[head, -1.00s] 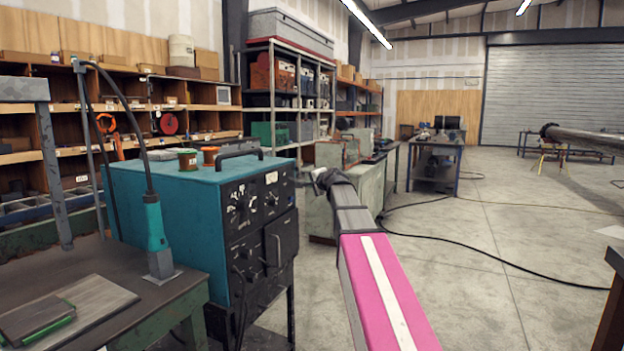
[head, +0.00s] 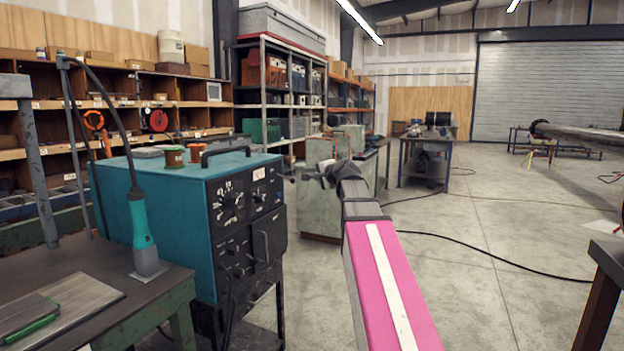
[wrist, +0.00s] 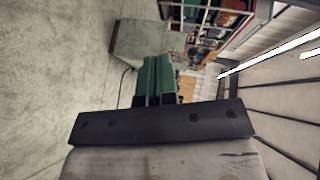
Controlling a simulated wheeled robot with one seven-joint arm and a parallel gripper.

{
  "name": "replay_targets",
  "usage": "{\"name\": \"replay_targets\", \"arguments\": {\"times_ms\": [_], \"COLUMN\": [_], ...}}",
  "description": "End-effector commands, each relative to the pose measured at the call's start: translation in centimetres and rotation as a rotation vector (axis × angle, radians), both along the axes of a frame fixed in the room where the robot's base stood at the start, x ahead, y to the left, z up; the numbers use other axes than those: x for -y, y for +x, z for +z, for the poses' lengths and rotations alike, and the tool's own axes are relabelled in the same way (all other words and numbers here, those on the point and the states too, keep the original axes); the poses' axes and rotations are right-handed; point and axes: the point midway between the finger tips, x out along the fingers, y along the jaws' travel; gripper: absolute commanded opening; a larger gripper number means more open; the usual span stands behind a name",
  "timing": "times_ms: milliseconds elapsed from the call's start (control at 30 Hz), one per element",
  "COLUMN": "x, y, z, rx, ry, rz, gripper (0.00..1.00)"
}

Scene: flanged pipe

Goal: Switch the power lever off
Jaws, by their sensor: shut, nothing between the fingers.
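A teal machine (head: 170,215) with a black front panel (head: 245,225) stands left of my arm in the head view. The panel carries several knobs, pale labels and a handle-like part (head: 262,245); I cannot tell which part is the power lever. My gripper shows in the wrist view (wrist: 155,65) with its green fingers together and nothing between them. In the head view my arm reaches forward, to the right of the panel, and its dark end is apart from the machine. The fingers are too small to make out there. The machine is not clearly visible in the wrist view.
A green workbench (head: 130,310) with a teal-handled tool (head: 142,235) stands at the front left. A pale cabinet (head: 322,215) is beyond my arm. Shelving (head: 280,100) lines the back. A black cable (head: 490,260) crosses the otherwise open floor at right. A table edge (head: 608,262) is at far right.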

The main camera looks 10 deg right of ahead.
Motion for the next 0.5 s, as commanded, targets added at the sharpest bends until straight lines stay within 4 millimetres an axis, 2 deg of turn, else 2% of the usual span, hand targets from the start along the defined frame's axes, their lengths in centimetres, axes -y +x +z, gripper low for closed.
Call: {"name": "replay_targets", "arguments": {"times_ms": [33, 200, 500], "x": [0.2, 0.7, 0.8], "y": [-0.9, -2.2, -2.4], "z": [0.2, 0.6, 0.7], "rx": [0.001, 0.0, 0.0], "ry": [0.0, 0.0, 0.0], "rz": [-0.001, 0.0, 0.001], "gripper": [0.0, 0.0, 0.0]}}
